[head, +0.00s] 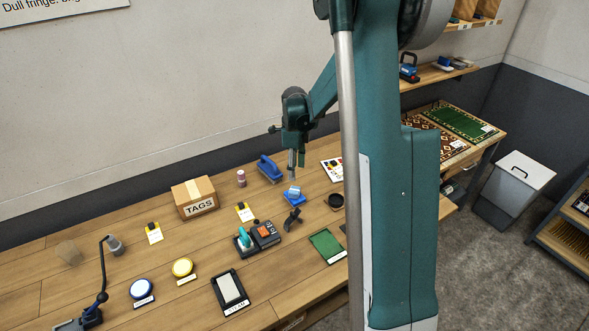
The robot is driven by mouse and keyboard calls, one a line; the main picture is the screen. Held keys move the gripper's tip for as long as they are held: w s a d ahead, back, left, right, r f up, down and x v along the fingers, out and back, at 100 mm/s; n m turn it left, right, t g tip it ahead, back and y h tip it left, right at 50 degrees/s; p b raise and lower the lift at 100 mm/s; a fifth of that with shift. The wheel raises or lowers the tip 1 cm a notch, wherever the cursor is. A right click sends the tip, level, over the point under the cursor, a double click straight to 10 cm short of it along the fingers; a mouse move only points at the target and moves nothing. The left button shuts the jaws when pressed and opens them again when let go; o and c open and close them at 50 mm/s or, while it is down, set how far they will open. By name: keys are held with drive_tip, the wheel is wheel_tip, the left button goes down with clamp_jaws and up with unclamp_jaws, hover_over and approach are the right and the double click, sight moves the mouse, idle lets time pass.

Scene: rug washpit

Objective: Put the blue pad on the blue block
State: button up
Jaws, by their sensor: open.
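My gripper (294,173) is open, pointing down over the back middle of the bench. Just below its fingertips is a small light-blue piece, which looks like the blue pad (295,190). It appears to lie on a darker blue base, which looks like the blue block (289,198); at this size I cannot tell how squarely it sits. The fingertips look apart from the pad, with nothing visible between them. A larger blue tool with a raised handle (270,169) stands just behind and to the left.
A cardboard box marked TAGS (196,198) and a pink spool (241,178) stand left. A dark clamp-like item (292,219), an orange-and-grey device (265,234) and a black bowl (335,201) are close by. My column hides part of the bench on the right.

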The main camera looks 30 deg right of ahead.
drive_tip(key=shift+a+r, duration=0.1)
drive_tip(key=shift+r, duration=0.05)
drive_tip(key=s+a+r+n+t, duration=0.3)
drive_tip(key=s+a+r+n, duration=1.1)
drive_tip(key=r, duration=0.4)
drive_tip(key=s+a+r+n+t, duration=0.1)
drive_tip(key=s+a+n+t, duration=0.1)
drive_tip(key=s+a+n, duration=0.3)
drive_tip(key=s+a+r+n+t, duration=0.1)
drive_tip(key=s+a+n, duration=0.4)
drive_tip(key=s, duration=0.8)
drive_tip(key=n+t, duration=0.1)
drive_tip(key=n, duration=0.2)
drive_tip(key=shift+s+a, duration=0.35)
drive_tip(key=shift+a, duration=0.05)
